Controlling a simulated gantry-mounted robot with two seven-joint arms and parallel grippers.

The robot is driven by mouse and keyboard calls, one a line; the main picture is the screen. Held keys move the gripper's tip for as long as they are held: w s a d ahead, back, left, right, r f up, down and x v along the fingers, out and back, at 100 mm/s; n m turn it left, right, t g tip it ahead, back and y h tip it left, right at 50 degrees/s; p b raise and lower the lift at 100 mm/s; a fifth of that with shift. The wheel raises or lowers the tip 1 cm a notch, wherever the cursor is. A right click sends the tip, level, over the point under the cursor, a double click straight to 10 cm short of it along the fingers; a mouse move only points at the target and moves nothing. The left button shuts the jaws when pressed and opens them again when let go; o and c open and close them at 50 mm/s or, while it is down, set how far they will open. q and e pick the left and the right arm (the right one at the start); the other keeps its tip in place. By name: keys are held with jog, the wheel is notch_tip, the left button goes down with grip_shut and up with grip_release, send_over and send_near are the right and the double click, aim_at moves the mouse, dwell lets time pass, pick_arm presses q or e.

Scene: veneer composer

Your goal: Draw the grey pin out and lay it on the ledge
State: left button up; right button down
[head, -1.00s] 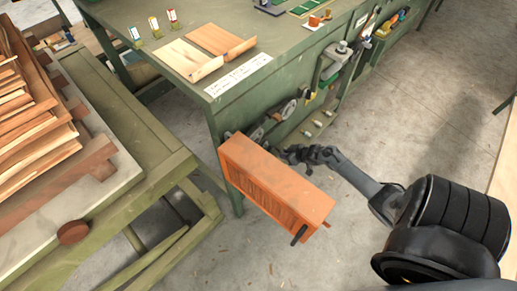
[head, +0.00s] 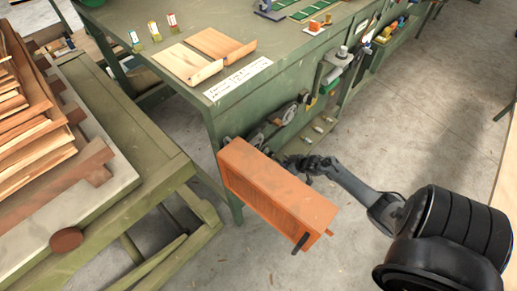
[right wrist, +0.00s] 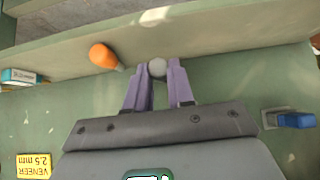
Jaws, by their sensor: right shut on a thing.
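My right gripper (right wrist: 158,72) has purple fingers in the right wrist view, shut on the round grey end of the grey pin (right wrist: 157,68). The rest of the pin is hidden, so I cannot tell whether it is still in a hole. A pale green ledge (right wrist: 220,36) runs across the top of that view, just beyond the fingertips. In the head view my right gripper (head: 303,163) is low beside the green bench's side, partly behind an orange box; the pin cannot be made out there. My left gripper is not in view.
An orange-tipped piece (right wrist: 103,56) is close left of the fingers. A blue-ended fitting (right wrist: 295,120) is at right. The orange box (head: 275,195) stands in front of the gripper. The green bench (head: 285,75) holds wooden pieces. Concrete floor is clear at right.

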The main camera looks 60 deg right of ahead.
jog(key=shift+f, duration=0.3)
jog(key=shift+f+b, duration=0.2)
jog(key=shift+b, duration=0.2)
jog(key=shift+f, duration=0.4)
jog(key=shift+b, duration=0.3)
jog(key=c, duration=0.9)
grip_release()
